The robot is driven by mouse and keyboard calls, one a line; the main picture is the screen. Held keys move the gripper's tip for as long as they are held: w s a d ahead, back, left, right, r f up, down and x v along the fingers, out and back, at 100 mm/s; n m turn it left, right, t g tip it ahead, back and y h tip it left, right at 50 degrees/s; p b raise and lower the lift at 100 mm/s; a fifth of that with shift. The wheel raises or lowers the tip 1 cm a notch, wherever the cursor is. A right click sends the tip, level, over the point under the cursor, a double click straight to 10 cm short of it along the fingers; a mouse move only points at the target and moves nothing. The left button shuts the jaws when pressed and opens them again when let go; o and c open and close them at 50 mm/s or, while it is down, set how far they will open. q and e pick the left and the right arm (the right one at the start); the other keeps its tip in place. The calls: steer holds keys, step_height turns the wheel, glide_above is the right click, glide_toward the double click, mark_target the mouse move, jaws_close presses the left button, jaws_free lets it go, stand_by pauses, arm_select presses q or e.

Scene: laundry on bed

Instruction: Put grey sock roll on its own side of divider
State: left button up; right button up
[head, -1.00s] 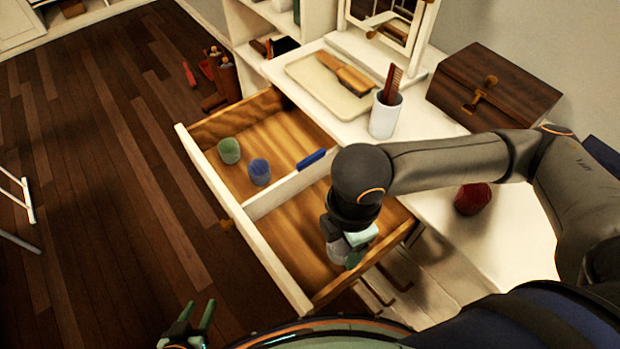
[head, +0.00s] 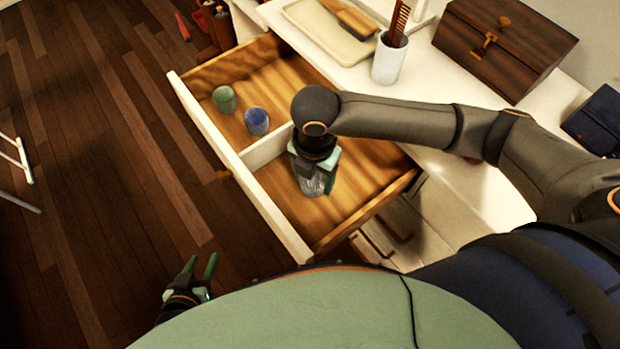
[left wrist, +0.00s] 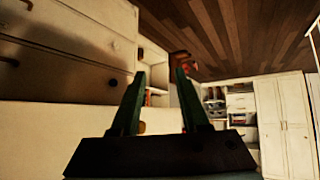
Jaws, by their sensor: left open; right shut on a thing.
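The open drawer (head: 265,200) is split by a white divider (head: 266,150). The grey sock roll (head: 313,187) is in my right gripper (head: 317,176), which is shut on it. It is over or in the near compartment, close to the divider; I cannot tell whether it touches the drawer floor. A green roll (head: 224,99) and a blue roll (head: 257,121) stand in the far compartment. My left gripper (head: 201,262) is open and empty, away from the drawer at lower left. Its fingers also show in the left wrist view (left wrist: 158,100).
The white dresser top holds a cup with a comb (head: 389,58), a tray (head: 325,35), a wooden chest (head: 503,45) and a dark blue item (head: 597,122). My right arm crosses above the drawer's right part. The near compartment has bare floor around the roll.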

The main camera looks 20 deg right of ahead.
steer(key=w+f, duration=0.2)
steer(key=f, duration=0.1)
steer(key=shift+w, duration=0.15)
steer(key=shift+w+f+b, duration=0.1)
steer(key=shift+f+b, duration=0.3)
steer(key=shift+f, duration=1.1)
steer(key=shift+f, duration=0.1)
steer(key=o, duration=1.4)
steer(key=shift+c, duration=0.2)
step_height(320, 180, up, 12)
steer(key=shift+r+p, duration=0.15)
steer(key=shift+p, duration=0.75)
